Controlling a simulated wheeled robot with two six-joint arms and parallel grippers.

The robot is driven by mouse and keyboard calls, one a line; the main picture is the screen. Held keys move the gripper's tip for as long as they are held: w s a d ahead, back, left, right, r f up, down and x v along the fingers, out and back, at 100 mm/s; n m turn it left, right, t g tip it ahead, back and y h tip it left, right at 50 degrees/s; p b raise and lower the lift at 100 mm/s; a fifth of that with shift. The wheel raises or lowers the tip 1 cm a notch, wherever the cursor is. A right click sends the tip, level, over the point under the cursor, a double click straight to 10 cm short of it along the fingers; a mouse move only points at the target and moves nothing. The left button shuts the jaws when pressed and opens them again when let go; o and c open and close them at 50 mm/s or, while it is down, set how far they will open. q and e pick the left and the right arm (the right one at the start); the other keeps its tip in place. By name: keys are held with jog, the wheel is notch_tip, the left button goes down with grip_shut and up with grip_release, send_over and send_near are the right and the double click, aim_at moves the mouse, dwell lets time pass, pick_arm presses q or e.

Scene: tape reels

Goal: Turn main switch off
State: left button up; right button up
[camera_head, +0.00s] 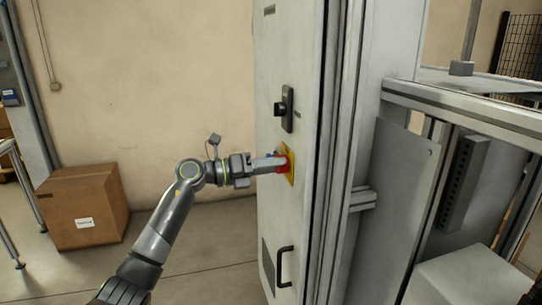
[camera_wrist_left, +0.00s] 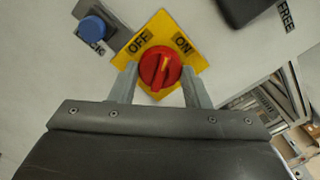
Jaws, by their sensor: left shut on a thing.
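The main switch is a red round knob (camera_wrist_left: 160,68) on a yellow plate (camera_wrist_left: 154,34), marked OFF at the upper left and ON at the upper right in the left wrist view. The knob's ridge stands nearly upright there, leaning slightly right; I cannot tell exactly which label it points to. In the head view the red knob (camera_head: 283,160) is on the pale cabinet door (camera_head: 290,70). My left gripper (camera_head: 277,163) reaches it from the left and is shut on it, one finger on each side. The fingers partly hide the plate. My right gripper is not in view.
A blue button (camera_wrist_left: 92,29) sits left of the plate in the left wrist view. A black door latch (camera_head: 287,108) is above the switch and a black handle (camera_head: 284,266) below. A cardboard box (camera_head: 85,207) stands on the floor at left. The space left of the door is open.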

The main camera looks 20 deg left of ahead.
pick_arm(q)
jog(key=shift+r+n+p, duration=0.1)
jog(key=shift+n+p, duration=5.9)
jog(key=shift+p, duration=0.85)
jog(key=o, duration=1)
jog(key=b+v, duration=0.7)
jog(key=v, duration=1)
jog(key=shift+a, duration=0.2)
